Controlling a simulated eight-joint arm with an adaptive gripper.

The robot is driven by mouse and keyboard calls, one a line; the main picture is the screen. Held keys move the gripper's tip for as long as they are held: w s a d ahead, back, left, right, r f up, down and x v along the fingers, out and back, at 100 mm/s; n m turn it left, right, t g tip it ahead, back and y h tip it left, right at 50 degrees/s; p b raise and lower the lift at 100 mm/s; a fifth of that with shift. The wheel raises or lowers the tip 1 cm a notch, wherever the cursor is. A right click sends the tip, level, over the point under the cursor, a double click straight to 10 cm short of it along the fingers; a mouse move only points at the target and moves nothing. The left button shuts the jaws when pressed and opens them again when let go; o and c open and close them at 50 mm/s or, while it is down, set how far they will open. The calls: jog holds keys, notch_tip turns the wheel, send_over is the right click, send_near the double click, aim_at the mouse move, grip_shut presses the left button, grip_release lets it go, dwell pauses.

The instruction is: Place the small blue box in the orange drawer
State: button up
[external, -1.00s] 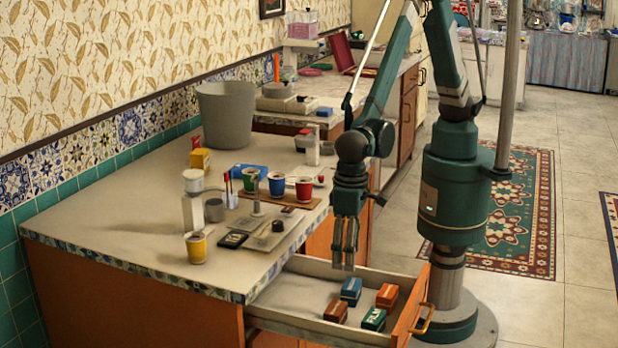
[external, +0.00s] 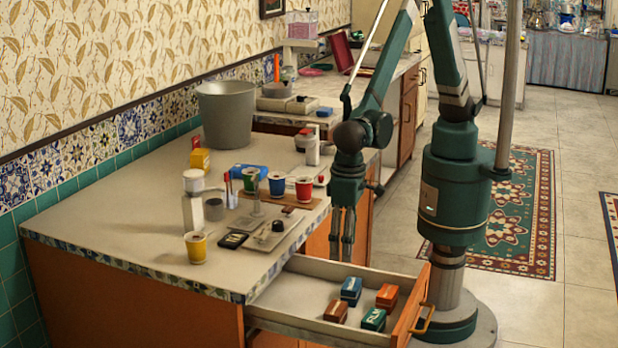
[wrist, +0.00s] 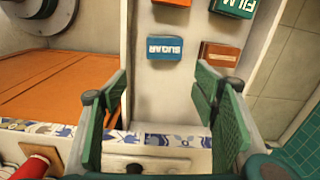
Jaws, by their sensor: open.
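The orange-fronted drawer (external: 411,308) is pulled open below the counter's right end. A small blue box (external: 351,288) lies on the drawer's pale floor. In the wrist view the blue box (wrist: 165,47) carries the word SUGAR and is ahead of the fingers, with nothing gripping it. My gripper (external: 341,255) points down above the back part of the drawer, apart from the box. Its green fingers (wrist: 160,90) are spread and empty in the wrist view.
An orange box (external: 387,296), a brown box (external: 336,311) and a green FILM box (external: 373,319) share the drawer. The counter (external: 110,225) beside my gripper holds several cups, a larger blue box (external: 248,171) and a grey bucket (external: 227,113). The counter's front left is clear.

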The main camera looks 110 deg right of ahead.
jog(key=s+d+r+n+t+y, duration=0.15)
jog(key=s+d+r, duration=0.25)
jog(key=d+r, duration=0.8)
jog(key=s+d+r+n+t+h, duration=0.1)
jog(key=s+d+r+n+t, duration=0.15)
jog(key=d+r, duration=0.9)
jog(key=s+d+r+n+t, duration=0.2)
jog(key=s+d+n+t, duration=0.1)
jog(key=s+d, duration=1.7)
jog(key=shift+d+n, duration=0.25)
jog(key=shift+n, duration=0.15)
